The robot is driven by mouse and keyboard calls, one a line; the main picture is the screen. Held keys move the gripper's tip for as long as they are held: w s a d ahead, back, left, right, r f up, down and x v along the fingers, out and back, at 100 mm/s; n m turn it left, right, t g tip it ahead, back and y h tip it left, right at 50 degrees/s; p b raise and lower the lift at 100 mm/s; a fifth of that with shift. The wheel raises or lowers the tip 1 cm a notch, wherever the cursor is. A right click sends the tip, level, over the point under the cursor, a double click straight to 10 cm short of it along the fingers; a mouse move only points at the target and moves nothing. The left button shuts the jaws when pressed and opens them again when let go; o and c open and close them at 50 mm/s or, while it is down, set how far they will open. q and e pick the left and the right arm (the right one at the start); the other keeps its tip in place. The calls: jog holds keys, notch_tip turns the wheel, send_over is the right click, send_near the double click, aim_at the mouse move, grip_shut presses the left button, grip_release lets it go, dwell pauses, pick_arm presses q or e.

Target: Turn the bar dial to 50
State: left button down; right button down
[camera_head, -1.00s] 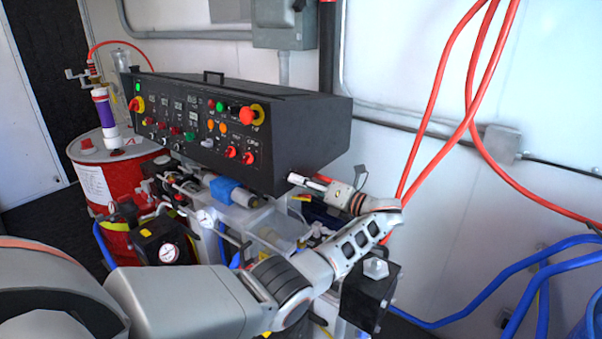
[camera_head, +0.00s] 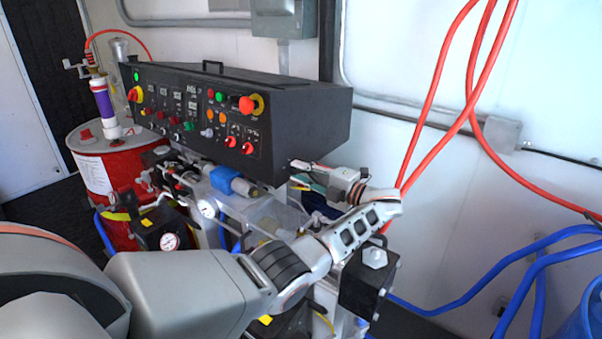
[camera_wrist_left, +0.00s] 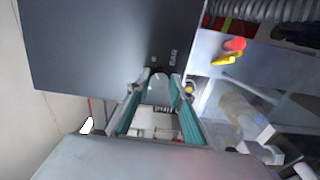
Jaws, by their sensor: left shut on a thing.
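In the head view my left gripper (camera_head: 300,172) is at the lower right edge of the box, and the dial is hidden there. The dial's scale and pointer cannot be read. My right gripper is not in view.
Red hoses (camera_head: 440,100) hang at the right, and blue hoses (camera_head: 480,300) run low on that side. A red drum (camera_head: 110,165) stands at the left. Pipes and a gauge (camera_head: 169,241) crowd the space below the box. A red and yellow valve handle (camera_wrist_left: 232,46) is near the gripper.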

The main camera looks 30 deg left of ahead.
pick_arm(q)
jog(key=shift+m, duration=0.7)
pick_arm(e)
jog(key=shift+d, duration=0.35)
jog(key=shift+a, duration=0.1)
pick_arm(q)
jog(key=c, duration=1.8)
grip_release()
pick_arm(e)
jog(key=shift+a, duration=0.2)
pick_arm(q)
jog(key=shift+d, duration=0.15)
jog(key=d, duration=0.7)
jog(key=shift+s+d, duration=0.1)
jog(key=shift+s, duration=0.15)
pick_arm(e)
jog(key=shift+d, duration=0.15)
